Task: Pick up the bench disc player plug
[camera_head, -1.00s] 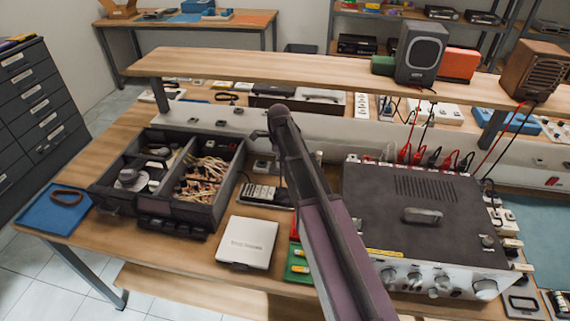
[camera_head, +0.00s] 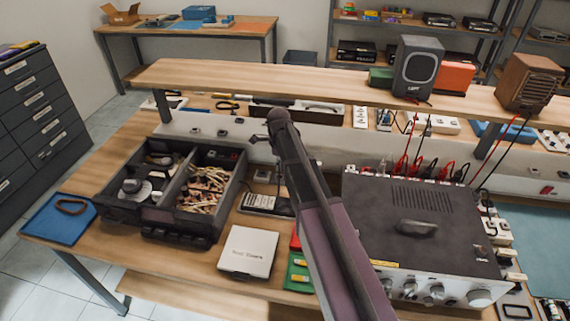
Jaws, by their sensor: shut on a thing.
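My arm reaches from the bottom up to the back of the bench. The small dark end of my gripper (camera_head: 258,138) shows just left of the arm's tip, by the pale socket trunking (camera_head: 345,152). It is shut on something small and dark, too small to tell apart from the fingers. I cannot make out for sure which thing is the disc player plug. Small dark plugs or sockets (camera_head: 222,133) sit along the trunking to the left. A flat white item (camera_head: 248,252) with lettering lies at the front of the bench; I cannot tell whether it is the disc player.
A dark open drawer tray (camera_head: 163,225) with coiled leads stands at left. A large dark instrument (camera_head: 420,228) with red and black leads is at right. A raised wooden shelf (camera_head: 300,82) with speakers spans the back. A blue tray (camera_head: 58,222) lies at far left.

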